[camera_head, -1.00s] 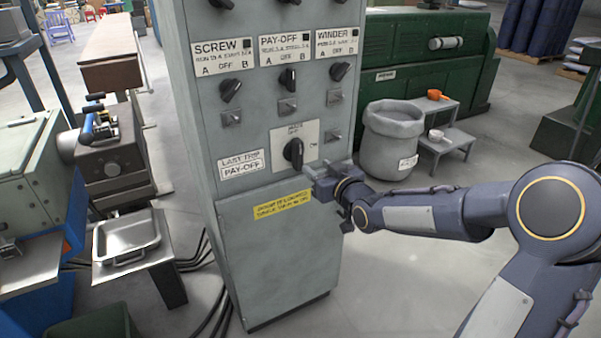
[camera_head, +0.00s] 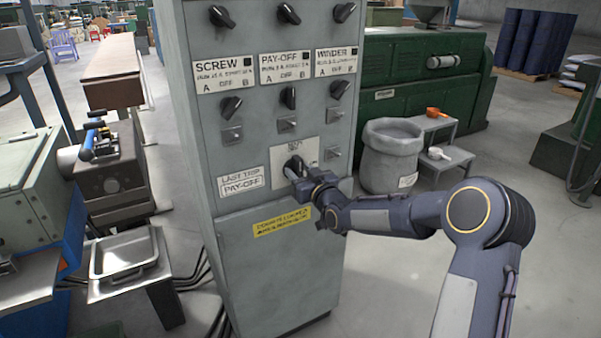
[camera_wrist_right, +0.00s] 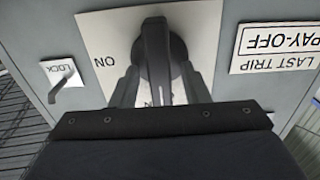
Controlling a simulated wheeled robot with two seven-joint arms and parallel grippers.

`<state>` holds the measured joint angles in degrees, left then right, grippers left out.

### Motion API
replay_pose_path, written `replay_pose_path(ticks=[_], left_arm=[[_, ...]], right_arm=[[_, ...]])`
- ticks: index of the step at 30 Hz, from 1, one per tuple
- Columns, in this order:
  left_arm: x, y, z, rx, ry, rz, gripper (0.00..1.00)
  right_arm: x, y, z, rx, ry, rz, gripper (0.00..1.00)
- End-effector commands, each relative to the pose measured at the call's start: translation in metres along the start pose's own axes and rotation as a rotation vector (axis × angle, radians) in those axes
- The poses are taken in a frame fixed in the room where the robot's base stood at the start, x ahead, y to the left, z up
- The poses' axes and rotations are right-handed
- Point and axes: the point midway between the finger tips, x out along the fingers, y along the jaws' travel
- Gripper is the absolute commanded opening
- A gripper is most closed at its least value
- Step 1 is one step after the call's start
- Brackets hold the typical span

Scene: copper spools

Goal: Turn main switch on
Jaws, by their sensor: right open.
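The main switch (camera_head: 294,166) is a large black rotary knob on a pale plate (camera_head: 309,152) low on the grey cabinet's front. In the right wrist view the knob (camera_wrist_right: 155,55) stands close ahead, with the word ON on its plate to the left. My right gripper (camera_head: 298,180) is at the knob in the head view and partly covers it. In the wrist view its open fingers (camera_wrist_right: 155,88) lie on either side of the knob's grip. I cannot tell whether they touch it. My left gripper is not in view.
The grey cabinet (camera_head: 270,268) carries several smaller knobs above. A lock lever (camera_wrist_right: 62,85) sticks out beside the plate in the wrist view. A grey bin (camera_head: 391,160) and a small step stand (camera_head: 447,165) are behind my right arm. A metal tray (camera_head: 124,254) is left.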

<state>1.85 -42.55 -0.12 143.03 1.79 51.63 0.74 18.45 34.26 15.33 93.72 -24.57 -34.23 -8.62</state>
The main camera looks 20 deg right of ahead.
Motion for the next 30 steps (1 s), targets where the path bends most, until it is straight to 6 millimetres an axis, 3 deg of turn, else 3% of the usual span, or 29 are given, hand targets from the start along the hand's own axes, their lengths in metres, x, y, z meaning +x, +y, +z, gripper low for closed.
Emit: replay_pose_path(ticks=[3,13,23,30], left_arm=[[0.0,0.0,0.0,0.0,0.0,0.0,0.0],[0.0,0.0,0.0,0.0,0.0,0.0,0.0],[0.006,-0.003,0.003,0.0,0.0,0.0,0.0],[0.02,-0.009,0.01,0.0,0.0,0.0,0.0]], right_arm=[[0.0,0.0,0.0,0.0,0.0,0.0,0.42],[-0.001,0.0,0.0,0.0,0.0,0.0,0.0],[-0.001,0.0,0.002,0.042,0.0,0.0,0.0],[-0.001,0.002,0.004,0.184,0.001,0.001,0.0]])
